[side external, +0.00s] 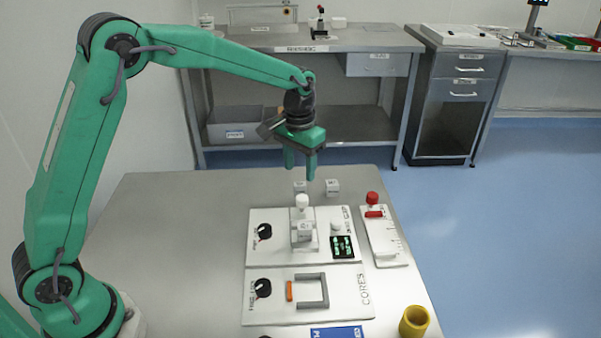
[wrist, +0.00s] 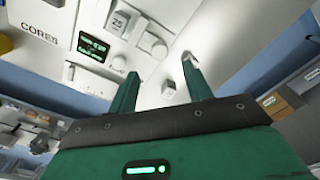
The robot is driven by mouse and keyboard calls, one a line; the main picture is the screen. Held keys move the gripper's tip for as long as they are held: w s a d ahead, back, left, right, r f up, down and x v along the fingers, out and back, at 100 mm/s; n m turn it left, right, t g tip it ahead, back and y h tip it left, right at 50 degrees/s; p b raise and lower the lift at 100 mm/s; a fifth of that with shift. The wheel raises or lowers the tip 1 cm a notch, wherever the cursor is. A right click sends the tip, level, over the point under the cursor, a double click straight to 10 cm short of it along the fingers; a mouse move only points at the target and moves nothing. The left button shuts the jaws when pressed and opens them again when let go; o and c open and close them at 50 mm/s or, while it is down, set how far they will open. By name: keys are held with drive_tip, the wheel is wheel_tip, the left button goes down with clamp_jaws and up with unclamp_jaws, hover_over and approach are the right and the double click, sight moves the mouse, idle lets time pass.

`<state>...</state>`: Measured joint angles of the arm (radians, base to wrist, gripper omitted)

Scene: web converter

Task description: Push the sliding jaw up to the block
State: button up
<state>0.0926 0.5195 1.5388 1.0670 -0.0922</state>
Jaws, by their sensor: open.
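My gripper (side external: 300,171) is open and empty, in the air above the back of the panel. In the wrist view its two fingers (wrist: 160,72) are spread apart. A small pale block (side external: 304,232) with a dark mark sits in a light grey fixture on the white panel (side external: 272,218); it reads "25" in the wrist view (wrist: 118,22). A white knob (side external: 302,200) stands just behind the block, apparently on the sliding jaw; it also shows in the wrist view (wrist: 153,45). The gap between jaw and block is too small to tell.
Two small cubes, a left one (side external: 300,187) and a right one (side external: 332,186), lie behind the panel. A dark display (side external: 342,246) is right of the block. A red-knobbed plate (side external: 384,236) stands further right. The cores panel (side external: 262,312) and yellow ring (side external: 414,321) are in front. The table's left is clear.

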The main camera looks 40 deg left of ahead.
sight(302, 198)
drive_tip(key=shift+w+d+f, duration=0.15)
drive_tip(key=shift+w+f, duration=0.2)
drive_tip(key=shift+f, duration=0.25)
drive_tip(key=shift+f, duration=3.9)
